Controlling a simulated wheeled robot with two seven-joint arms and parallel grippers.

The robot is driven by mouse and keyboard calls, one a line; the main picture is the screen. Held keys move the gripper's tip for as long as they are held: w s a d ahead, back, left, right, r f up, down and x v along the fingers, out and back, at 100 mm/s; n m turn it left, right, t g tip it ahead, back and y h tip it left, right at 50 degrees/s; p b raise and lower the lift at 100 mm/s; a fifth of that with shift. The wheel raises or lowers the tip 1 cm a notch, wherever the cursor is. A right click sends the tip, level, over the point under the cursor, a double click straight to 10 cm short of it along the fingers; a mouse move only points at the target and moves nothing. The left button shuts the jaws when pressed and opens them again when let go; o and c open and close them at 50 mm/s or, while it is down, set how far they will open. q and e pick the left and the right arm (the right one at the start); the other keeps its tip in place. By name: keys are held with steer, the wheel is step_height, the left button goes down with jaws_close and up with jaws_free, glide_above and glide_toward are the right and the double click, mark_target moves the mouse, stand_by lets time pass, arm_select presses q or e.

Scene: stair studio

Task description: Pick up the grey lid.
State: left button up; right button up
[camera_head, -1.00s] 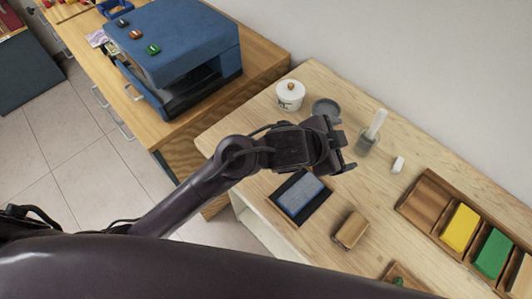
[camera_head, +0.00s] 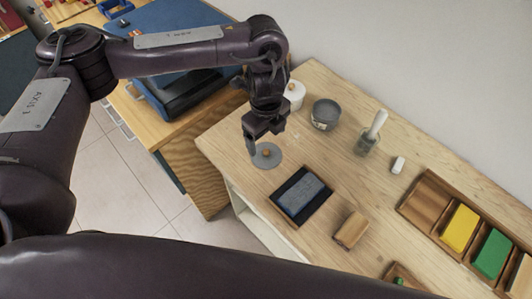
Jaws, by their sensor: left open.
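The grey lid (camera_head: 270,162) is a flat round disc with a small wooden knob (camera_head: 267,152). It lies on the wooden table near its left edge. My left gripper (camera_head: 263,146) is open and points down just above the lid, with one finger at the lid's left rim. I cannot tell whether the fingers are around the knob or touching the lid. A grey round pot (camera_head: 325,116) without a lid stands behind and to the right. My right gripper is not in view.
A white pot (camera_head: 294,94) stands behind the gripper, partly hidden. A dark tray with a blue-grey pad (camera_head: 302,195) lies in front of the lid.

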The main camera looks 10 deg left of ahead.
mark_target(266, 152)
arm_select(q)
steer(key=shift+a+f, duration=0.15)
steer(key=shift+a, duration=0.15)
steer(key=f, duration=0.7)
steer(key=shift+w+d+f, duration=0.15)
steer(key=shift+w+f, duration=0.05)
steer(key=shift+w, duration=0.05)
steer(key=shift+s, duration=0.15)
jaws_close()
